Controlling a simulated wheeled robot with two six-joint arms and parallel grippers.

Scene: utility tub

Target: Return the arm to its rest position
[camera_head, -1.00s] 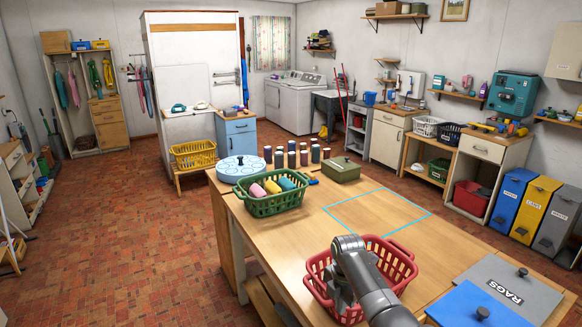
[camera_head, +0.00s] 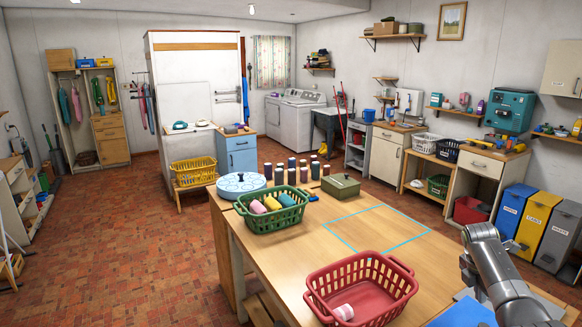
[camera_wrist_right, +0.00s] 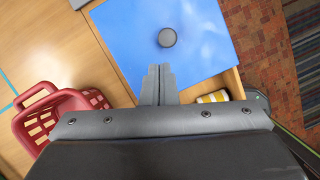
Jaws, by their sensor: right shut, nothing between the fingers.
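My right arm comes in from the lower right in the head view, and its gripper (camera_head: 468,270) is raised over the right end of the table (camera_head: 290,262). In the right wrist view its fingers (camera_wrist_right: 158,84) are together with nothing between them, above a blue lid (camera_wrist_right: 190,45) with a dark round knob (camera_wrist_right: 167,37). The blue lid (camera_head: 462,314) is partly hidden by my arm in the head view. A red basket (camera_head: 365,275) stands left of the gripper, apart from it, with a pink and white rolled item (camera_head: 344,312) inside. My left gripper is not in view.
A green basket (camera_head: 272,220) with several coloured rolls, a round pale-blue holder (camera_head: 241,182), several thread spools (camera_head: 291,176) and an olive box (camera_head: 340,187) stand at the table's far end. A cyan outlined area (camera_head: 376,229) is empty. Bins (camera_head: 538,222) stand beyond the right edge.

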